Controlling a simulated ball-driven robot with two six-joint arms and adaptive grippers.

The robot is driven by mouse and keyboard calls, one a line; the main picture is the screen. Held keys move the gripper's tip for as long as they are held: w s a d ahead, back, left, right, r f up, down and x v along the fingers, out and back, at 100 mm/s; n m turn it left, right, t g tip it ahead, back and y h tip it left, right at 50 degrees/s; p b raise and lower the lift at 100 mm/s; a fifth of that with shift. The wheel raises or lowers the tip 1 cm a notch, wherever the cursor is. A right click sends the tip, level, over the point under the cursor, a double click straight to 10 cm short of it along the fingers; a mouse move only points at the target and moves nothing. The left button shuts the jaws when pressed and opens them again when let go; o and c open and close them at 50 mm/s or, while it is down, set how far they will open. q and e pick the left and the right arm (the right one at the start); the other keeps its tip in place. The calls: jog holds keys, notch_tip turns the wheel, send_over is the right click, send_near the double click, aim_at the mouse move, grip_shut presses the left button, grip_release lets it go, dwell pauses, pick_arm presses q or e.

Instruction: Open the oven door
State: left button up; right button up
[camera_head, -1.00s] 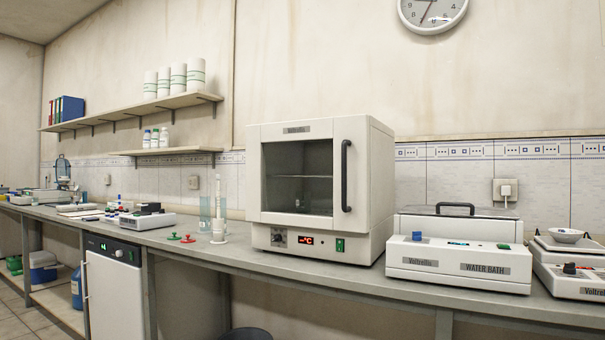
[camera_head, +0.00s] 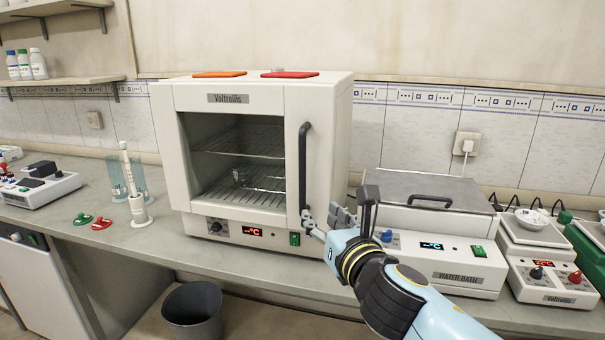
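The white oven (camera_head: 335,130) stands on the bench in the middle of the view. Its door (camera_head: 232,100) looks shut, with a window showing wire racks inside. The dark vertical door handle (camera_head: 303,165) is on the door's right side. My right gripper (camera_head: 325,216) is at the lower end of the handle, with its fingers apart. One finger overlaps the handle's bottom in the picture; I cannot tell whether it touches. Nothing shows held between the fingers. My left gripper is not in view.
A water bath (camera_head: 470,275) stands right of the oven, partly behind my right arm. A balance (camera_head: 550,275) is farther right. Left of the oven are a white stand (camera_head: 137,200) and small red and green items. A grey bin (camera_head: 192,312) is below the bench.

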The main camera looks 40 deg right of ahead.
jog(key=n, duration=0.1)
send_near(304, 175)
jog(key=shift+t, duration=0.4)
jog(key=x, duration=0.5)
jog(key=p+x, duration=0.1)
jog(key=x, duration=0.4)
jog(key=shift+w+d+f, duration=0.15)
jog(key=shift+w+f, duration=0.1)
jog(key=shift+w, duration=0.1)
jog(key=shift+c, duration=0.3)
grip_shut()
